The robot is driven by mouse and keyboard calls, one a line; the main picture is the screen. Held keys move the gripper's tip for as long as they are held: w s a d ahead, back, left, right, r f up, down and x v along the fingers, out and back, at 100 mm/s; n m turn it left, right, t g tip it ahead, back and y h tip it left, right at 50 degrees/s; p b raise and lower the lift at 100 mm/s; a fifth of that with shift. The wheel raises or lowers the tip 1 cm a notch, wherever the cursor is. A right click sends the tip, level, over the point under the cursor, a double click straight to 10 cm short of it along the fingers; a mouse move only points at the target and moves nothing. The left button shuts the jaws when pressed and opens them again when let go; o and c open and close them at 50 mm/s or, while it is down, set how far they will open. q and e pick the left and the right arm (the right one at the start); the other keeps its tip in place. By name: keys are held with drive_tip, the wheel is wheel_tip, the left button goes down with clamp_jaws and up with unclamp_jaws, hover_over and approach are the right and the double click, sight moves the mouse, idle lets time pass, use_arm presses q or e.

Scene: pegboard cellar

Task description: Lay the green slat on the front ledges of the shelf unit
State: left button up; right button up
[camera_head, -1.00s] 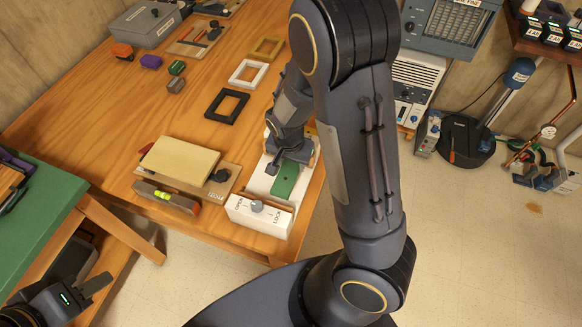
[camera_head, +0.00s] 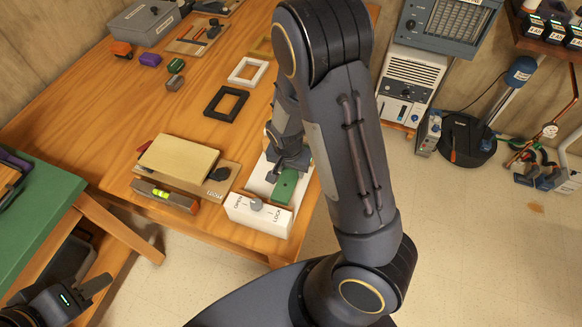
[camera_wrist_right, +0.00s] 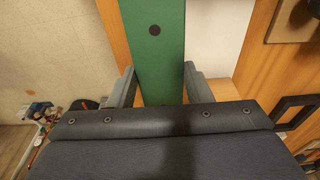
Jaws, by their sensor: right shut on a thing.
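The green slat (camera_head: 285,186) shows over the white OPEN/LOCK block in the head view, partly hidden by my right arm. In the right wrist view the slat (camera_wrist_right: 157,45), with a dark round hole, runs between the two fingers of my right gripper (camera_wrist_right: 160,82). That gripper is shut on it; in the head view the gripper (camera_head: 291,160) is mostly behind the arm. I cannot tell how far the slat is above the block. My left gripper (camera_head: 98,286) is at the lower left, away from the slat; its opening is unclear. I cannot make out the shelf unit.
The white block (camera_head: 258,215) with a grey knob stands at the table's front edge. Left of it are a board with a tan pad (camera_head: 179,158) and a level (camera_head: 165,196). Black (camera_head: 226,103) and white (camera_head: 248,71) frames lie behind. A green-topped bench (camera_head: 40,215) is at left.

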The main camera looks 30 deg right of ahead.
sight(289, 176)
drive_tip(key=o, duration=1)
drive_tip(key=shift+o, duration=0.2)
drive_tip(key=shift+r, duration=0.2)
wheel_tip(289, 176, up, 12)
drive_tip(key=s+a+p, duration=0.1)
drive_tip(key=p, duration=0.1)
drive_tip(key=s+a+r+n+t+y, duration=0.1)
drive_tip(key=s+r+n+t+y, duration=0.1)
drive_tip(key=s+r+n, duration=0.2)
drive_tip(key=s+a+r+n+t+y, duration=0.2)
drive_tip(key=s+r, duration=0.6)
drive_tip(key=s, duration=0.4)
drive_tip(key=shift+r+n+y, duration=0.25)
drive_tip(key=shift+n+y, duration=0.35)
drive_tip(key=shift+n, duration=0.6)
